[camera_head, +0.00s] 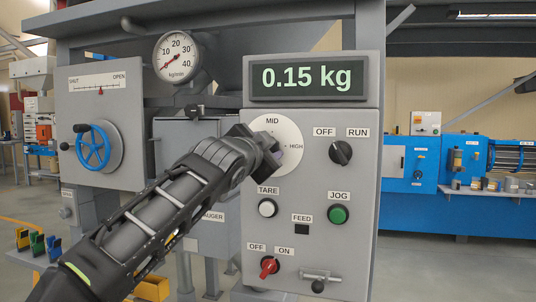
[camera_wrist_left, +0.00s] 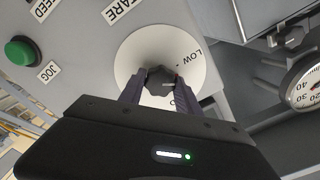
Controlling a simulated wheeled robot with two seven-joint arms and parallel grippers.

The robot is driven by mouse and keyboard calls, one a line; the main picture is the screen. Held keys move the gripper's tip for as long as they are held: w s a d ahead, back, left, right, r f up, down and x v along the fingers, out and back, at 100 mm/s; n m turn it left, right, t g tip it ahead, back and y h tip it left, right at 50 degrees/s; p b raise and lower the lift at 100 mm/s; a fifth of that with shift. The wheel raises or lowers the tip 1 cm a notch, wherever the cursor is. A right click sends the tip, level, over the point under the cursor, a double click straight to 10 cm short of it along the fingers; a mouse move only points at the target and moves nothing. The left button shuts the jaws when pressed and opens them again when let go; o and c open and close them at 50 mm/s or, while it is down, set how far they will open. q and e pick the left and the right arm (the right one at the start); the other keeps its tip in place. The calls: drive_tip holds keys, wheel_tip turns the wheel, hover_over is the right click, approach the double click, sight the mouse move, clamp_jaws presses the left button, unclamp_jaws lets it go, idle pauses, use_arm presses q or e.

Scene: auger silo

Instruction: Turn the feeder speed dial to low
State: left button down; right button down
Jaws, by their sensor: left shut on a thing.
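The feeder speed dial is a white disc (camera_head: 289,130) marked MID and HIGH on the grey control panel, below the display. My left gripper (camera_head: 270,150) covers its centre and left side in the head view. In the left wrist view the dial disc (camera_wrist_left: 135,55) shows the word LOW at its right. There my left gripper (camera_wrist_left: 161,85) has its two fingers on either side of the dark dial knob (camera_wrist_left: 158,76), shut on it. A pale mark on the knob points toward the right of that view; the exact setting is unclear. My right gripper is not in view.
The display (camera_head: 308,78) reads 0.15 kg. Nearby are the OFF/RUN knob (camera_head: 341,152), white TARE button (camera_head: 268,208), green JOG button (camera_head: 338,214) and red OFF/ON switch (camera_head: 269,266). A round gauge (camera_head: 176,57) and blue handwheel (camera_head: 93,147) are to the left.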

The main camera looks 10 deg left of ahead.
use_arm(q)
drive_tip(key=n+b, duration=0.1)
drive_tip(key=n, duration=0.5)
drive_tip(key=shift+f+b, duration=0.15)
drive_tip(key=shift+b, duration=0.2)
drive_tip(key=c, duration=0.9)
unclamp_jaws()
drive_tip(key=shift+o, duration=0.2)
drive_tip(key=s+b, duration=0.2)
drive_tip(key=s, duration=0.5)
drive_tip(key=shift+s+a+b, duration=0.3)
drive_tip(key=shift+s+b, duration=0.05)
drive_tip(key=shift+s, duration=0.05)
